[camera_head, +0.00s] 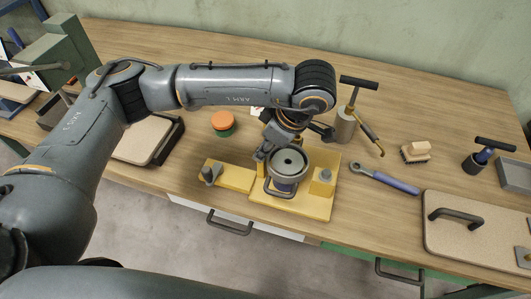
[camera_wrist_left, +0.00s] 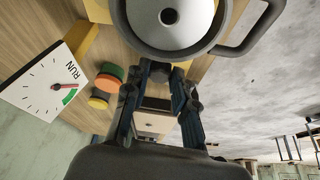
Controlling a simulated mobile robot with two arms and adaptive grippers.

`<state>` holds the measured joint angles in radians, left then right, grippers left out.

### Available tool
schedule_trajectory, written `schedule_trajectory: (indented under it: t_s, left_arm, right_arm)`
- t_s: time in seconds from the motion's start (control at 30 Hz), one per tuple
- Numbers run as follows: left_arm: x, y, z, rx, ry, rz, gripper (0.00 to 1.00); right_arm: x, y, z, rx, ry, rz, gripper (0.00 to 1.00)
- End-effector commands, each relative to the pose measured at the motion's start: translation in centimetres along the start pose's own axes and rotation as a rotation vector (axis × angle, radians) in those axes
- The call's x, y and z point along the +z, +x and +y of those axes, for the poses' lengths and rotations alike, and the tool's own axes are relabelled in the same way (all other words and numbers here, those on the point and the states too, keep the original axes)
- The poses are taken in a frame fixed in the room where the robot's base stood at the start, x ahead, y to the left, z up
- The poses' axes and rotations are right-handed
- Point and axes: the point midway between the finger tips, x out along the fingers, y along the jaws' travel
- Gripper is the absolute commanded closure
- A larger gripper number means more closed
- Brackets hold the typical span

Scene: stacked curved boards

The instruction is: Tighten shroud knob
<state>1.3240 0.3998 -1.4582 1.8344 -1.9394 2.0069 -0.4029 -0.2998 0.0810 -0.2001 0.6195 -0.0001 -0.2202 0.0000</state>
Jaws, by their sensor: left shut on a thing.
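The shroud (camera_head: 289,163) is a round grey cup with a dark central hole and a looped handle, standing on a yellow fixture plate (camera_head: 290,205). In the left wrist view its pale bowl and dark rim (camera_wrist_left: 170,20) fill the top. My left gripper (camera_head: 263,154) is at the shroud's upper-left side. In the left wrist view its fingers (camera_wrist_left: 167,72) come together right at the rim. My right gripper is not in view.
An orange and green round part (camera_head: 222,122) lies behind left. A blue-handled wrench (camera_head: 385,181), a brush (camera_head: 415,152) and a handled board (camera_head: 470,235) lie right. A dial marked RUN (camera_wrist_left: 48,83) shows in the wrist view.

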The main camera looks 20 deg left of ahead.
Motion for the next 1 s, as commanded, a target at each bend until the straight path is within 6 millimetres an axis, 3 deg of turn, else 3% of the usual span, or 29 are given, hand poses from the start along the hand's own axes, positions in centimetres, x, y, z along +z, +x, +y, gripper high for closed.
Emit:
schedule_trajectory:
  t_s: [0.37, 0.4, 0.5, 0.83, 1.0]
  left_arm:
    - [0.0, 0.1, -0.1, 0.004, 0.023, 0.001, 1.00]
    - [0.0, 0.1, -0.1, 0.004, 0.023, 0.001, 0.70]
    - [0.0, 0.1, -0.1, 0.005, 0.023, 0.001, 0.51]
    - [0.0, -0.2, -0.1, 0.007, 0.022, 0.001, 0.51]
    - [0.0, -2.0, 0.1, 0.012, 0.020, 0.001, 0.51]
  right_arm:
    - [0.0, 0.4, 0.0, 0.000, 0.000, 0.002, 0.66]
    - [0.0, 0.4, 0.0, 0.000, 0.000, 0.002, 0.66]
    - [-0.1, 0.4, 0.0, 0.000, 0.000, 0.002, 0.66]
    - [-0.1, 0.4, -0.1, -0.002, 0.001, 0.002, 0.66]
    - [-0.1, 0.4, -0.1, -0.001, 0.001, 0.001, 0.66]
